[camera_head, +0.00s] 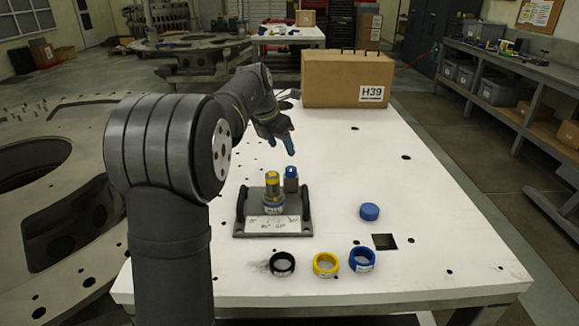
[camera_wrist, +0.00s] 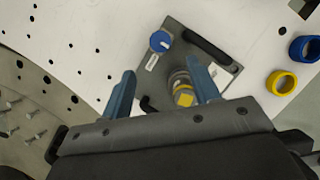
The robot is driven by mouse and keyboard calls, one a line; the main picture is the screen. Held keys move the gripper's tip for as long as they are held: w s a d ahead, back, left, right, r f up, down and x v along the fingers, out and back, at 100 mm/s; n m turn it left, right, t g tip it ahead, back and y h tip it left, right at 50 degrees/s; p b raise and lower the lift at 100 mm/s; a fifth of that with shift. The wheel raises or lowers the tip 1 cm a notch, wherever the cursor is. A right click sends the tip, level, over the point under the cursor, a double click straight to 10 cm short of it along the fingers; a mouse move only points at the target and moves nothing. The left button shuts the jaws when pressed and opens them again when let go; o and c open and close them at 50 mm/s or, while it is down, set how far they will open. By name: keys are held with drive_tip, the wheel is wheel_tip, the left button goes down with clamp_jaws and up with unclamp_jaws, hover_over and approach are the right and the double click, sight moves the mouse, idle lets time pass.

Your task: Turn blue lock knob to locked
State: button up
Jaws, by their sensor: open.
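The blue lock knob (camera_head: 291,172) tops a short grey post at the back right of the turret plate (camera_head: 240,232). In the wrist view the knob (camera_wrist: 160,41) shows from above with a pale mark across it; I cannot read its setting. A yellow-topped post (camera_head: 272,180) stands beside it on the plate and also shows in the wrist view (camera_wrist: 184,98). My gripper (camera_head: 290,148) is open and empty above the plate, just behind and above the knob in the head view. In the wrist view the knob lies beyond the blue fingertips (camera_wrist: 158,75).
A loose blue cap (camera_head: 369,212) lies right of the plate. Black (camera_head: 282,264), yellow (camera_head: 326,265) and blue (camera_head: 362,259) rings lie in front. Dark handles (camera_head: 306,199) flank the plate. A cardboard box (camera_head: 335,82) stands at the table's back. The right side is mostly clear.

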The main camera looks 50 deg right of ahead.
sight(291, 168)
drive_tip(key=x, duration=1)
drive_tip(key=shift+c, duration=0.3)
drive_tip(key=c, duration=0.9)
